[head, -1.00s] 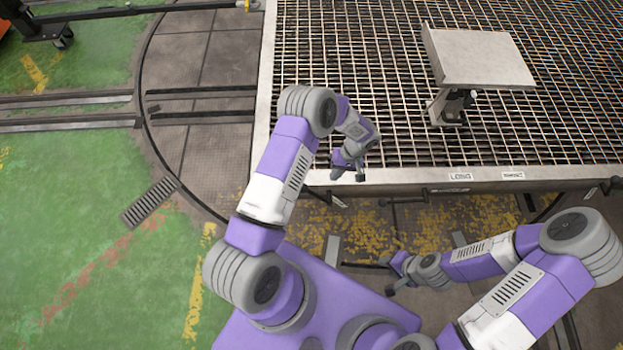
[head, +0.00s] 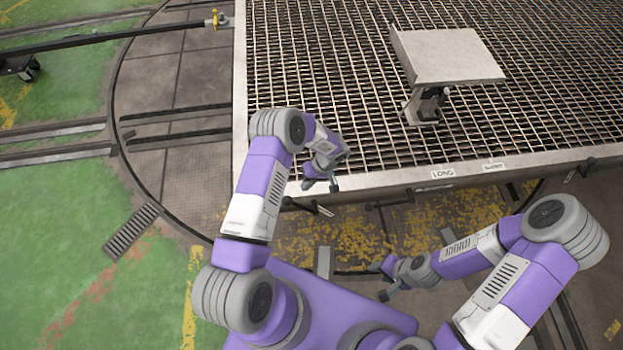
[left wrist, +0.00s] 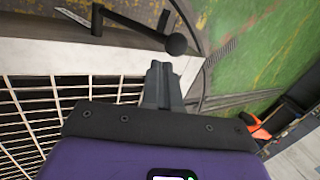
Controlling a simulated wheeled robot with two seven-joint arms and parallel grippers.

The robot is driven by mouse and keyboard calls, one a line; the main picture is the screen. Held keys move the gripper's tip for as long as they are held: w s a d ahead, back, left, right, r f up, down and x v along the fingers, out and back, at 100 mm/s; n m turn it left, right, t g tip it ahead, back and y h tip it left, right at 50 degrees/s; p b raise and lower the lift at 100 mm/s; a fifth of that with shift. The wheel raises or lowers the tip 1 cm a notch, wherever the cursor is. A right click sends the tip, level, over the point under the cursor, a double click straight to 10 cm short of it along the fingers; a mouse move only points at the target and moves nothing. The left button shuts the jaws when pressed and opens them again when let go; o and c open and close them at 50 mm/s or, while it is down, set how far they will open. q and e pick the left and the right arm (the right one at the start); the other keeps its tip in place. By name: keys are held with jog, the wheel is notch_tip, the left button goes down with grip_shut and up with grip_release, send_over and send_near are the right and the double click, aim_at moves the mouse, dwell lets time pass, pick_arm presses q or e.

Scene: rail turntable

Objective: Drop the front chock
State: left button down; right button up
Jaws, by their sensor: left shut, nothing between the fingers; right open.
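I cannot make out a chock for certain in either view. A dark lever with a round knob (head: 287,201) sticks out along the front edge of the grated deck, near its left corner; the left wrist view shows the knob (left wrist: 176,44) and bar closely. My left gripper (head: 321,186) is shut and empty at the deck's front edge, just right of and above this lever. In the left wrist view its closed fingers (left wrist: 158,85) point toward the knob, apart from it in the picture. My right gripper (head: 382,281) is open and empty, low in front of the deck.
The grated deck (head: 335,75) has a pale metal rim. A grey plate on a post (head: 450,55) stands on it. Labels LONG (head: 442,174) and SHORT (head: 494,167) sit on the front rim, with more dark levers below. Rails and green floor (head: 45,230) lie left.

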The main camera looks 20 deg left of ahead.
pick_arm(q)
jog(key=x, duration=0.2)
jog(key=b+x, duration=0.1)
jog(key=x, duration=0.2)
jog(key=shift+s+a+f, duration=0.1)
jog(key=shift+s+a, duration=0.35)
jog(key=shift+a, duration=0.05)
jog(key=shift+s+a+f, duration=0.2)
jog(key=shift+a+f, duration=0.05)
jog(key=shift+a, duration=0.1)
